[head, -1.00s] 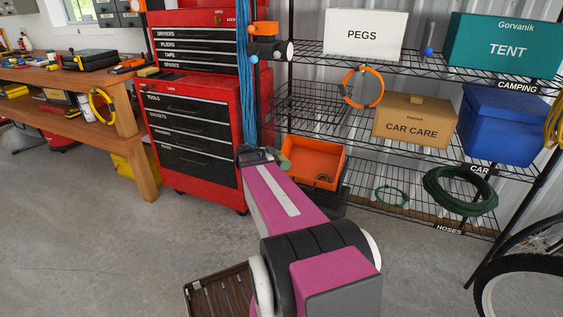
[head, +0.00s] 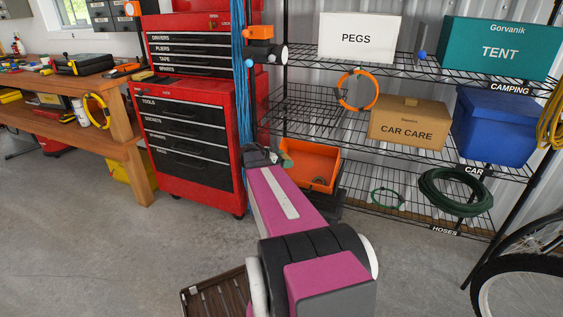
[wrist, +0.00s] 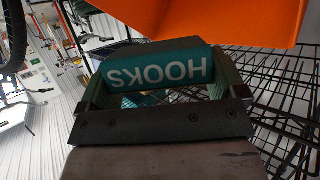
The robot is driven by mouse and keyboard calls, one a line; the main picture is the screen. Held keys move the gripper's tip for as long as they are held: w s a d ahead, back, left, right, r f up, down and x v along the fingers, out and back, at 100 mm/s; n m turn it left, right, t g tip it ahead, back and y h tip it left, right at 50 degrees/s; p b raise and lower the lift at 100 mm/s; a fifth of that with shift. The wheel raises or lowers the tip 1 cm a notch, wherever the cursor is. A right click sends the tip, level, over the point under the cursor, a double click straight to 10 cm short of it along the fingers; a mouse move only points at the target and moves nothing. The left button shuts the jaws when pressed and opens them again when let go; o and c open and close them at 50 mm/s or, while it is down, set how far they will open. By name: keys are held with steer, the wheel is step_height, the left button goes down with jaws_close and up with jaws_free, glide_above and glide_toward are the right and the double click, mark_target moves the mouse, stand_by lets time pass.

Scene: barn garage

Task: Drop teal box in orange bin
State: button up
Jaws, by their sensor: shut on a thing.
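A teal box (wrist: 158,71) lettered HOOKS, upside down in the wrist view, is held between the two fingers of my gripper (wrist: 160,88). My gripper (head: 270,156) shows at the far end of my pink arm in the head view, just left of the orange bin. The box is mostly hidden there. The orange bin (head: 322,166) stands low on the wire shelving, its front partly hidden by my arm. Its orange wall (wrist: 235,18) fills the upper right of the wrist view, close to the box. I cannot tell whether they touch.
The wire rack holds a larger teal TENT box (head: 500,50), a white PEGS box (head: 358,40), a CAR CARE box (head: 408,125) and a green hose (head: 455,192). A red tool chest (head: 190,135) stands left of my gripper. Blue cords (head: 243,75) hang close behind it.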

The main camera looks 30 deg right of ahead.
mark_target(283, 156)
steer(key=shift+w+d+f, duration=0.15)
steer(key=shift+w+d, duration=0.4)
steer(key=shift+d, duration=0.05)
steer(key=shift+w+d+f, duration=0.15)
steer(key=shift+w+d, duration=0.35)
steer(key=shift+d, duration=0.05)
steer(key=shift+w+d+f, duration=0.4)
steer(key=shift+w+d, duration=0.25)
steer(key=shift+d, duration=0.1)
steer(key=shift+w+d+f, duration=0.35)
steer(key=shift+w+d, duration=0.25)
steer(key=shift+d, duration=0.15)
steer(key=o, duration=0.6)
steer(key=shift+o, duration=0.2)
steer(key=v, duration=1)
steer(key=shift+a+r, duration=0.15)
steer(key=shift+a, duration=0.25)
steer(key=shift+s, duration=0.15)
